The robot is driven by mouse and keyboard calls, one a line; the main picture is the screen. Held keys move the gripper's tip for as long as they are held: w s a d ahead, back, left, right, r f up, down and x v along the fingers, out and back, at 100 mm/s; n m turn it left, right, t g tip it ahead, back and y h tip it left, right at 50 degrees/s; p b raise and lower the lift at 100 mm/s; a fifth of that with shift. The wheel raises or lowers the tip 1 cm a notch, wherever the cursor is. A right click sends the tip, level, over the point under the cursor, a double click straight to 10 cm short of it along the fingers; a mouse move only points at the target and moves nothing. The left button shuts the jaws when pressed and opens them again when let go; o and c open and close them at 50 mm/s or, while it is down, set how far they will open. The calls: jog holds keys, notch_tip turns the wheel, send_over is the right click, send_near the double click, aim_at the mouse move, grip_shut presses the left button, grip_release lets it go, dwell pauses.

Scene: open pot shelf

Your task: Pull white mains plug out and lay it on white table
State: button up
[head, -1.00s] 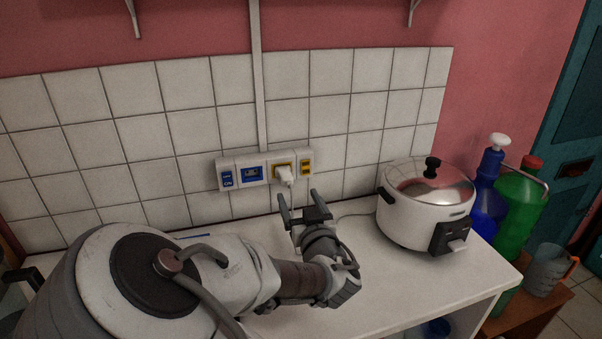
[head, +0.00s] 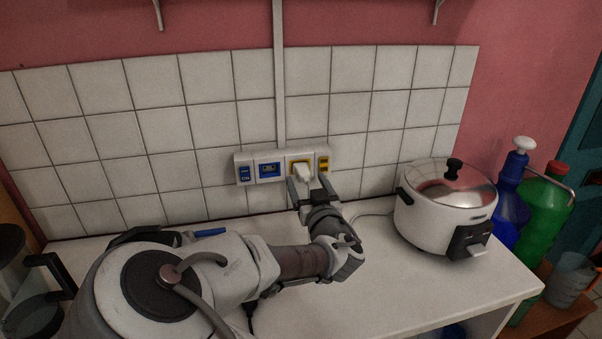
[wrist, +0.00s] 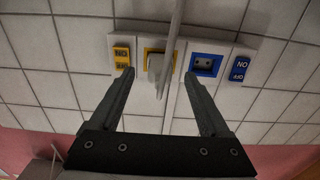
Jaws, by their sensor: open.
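The white mains plug (head: 302,173) sits in the yellow-framed socket of the white wall panel (head: 283,156). The white table (head: 390,272) lies below.
A white rice cooker (head: 428,221) with a lid stands on the table at right. Blue (head: 511,200) and green (head: 542,213) bottles stand beyond it. A blue socket (head: 268,170) is left of the plug. The table front between arm and cooker is clear.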

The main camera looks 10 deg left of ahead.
aim_at(303, 174)
jog(key=shift+x, duration=2.05)
jog(key=shift+b, duration=0.3)
grip_shut()
jog(key=shift+s+d, duration=0.1)
jog(key=shift+s, duration=0.05)
jog(key=shift+v, duration=2.8)
jog(key=shift+p, duration=0.3)
